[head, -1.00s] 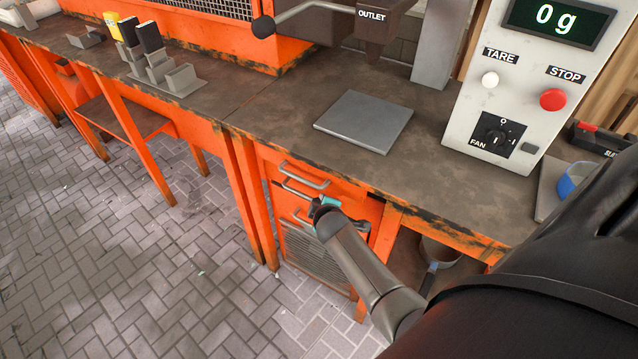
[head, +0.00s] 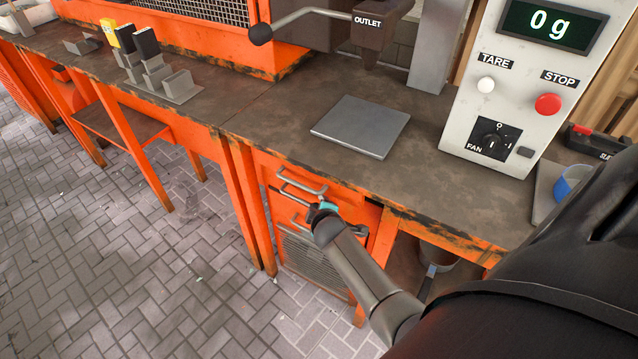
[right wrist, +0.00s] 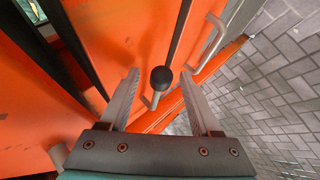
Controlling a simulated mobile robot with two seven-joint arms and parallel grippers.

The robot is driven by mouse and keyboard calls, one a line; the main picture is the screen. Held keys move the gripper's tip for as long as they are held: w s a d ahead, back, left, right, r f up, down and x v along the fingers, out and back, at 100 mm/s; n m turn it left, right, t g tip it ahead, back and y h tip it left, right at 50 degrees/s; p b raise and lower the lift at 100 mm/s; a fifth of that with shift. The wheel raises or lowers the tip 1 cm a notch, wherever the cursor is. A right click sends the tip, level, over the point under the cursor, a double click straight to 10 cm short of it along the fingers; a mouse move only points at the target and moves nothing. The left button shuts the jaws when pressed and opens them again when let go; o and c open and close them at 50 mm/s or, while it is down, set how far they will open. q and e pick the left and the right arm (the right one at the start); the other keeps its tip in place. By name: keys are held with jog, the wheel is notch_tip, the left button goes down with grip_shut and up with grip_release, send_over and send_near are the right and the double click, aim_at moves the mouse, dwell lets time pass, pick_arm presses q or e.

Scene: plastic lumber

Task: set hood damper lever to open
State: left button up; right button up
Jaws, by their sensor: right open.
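In the right wrist view, a short lever with a round black knob (right wrist: 162,78) stands out from an orange panel. The knob appears between the two fingers of my right gripper (right wrist: 162,90), which are apart with nothing clamped; I cannot tell whether either finger touches it. In the head view, my right gripper (head: 310,208) is in front of the orange cabinet below the bench top. That knob is not clearly visible there, and no label for it can be read. My left gripper is not in view.
Another black-knobbed lever (head: 261,34) projects beside the OUTLET spout (head: 368,22). A drawer handle (head: 303,180) is near my right gripper. A flat grey plate (head: 360,127) lies on the bench. The control box (head: 462,125) stands to the right. Paved floor in front is open.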

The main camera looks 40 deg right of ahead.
jog(key=shift+s, duration=0.1)
jog(key=p+v, duration=0.6)
jog(key=v, duration=0.9)
jog(key=shift+p, duration=0.3)
jog(key=shift+r, duration=0.15)
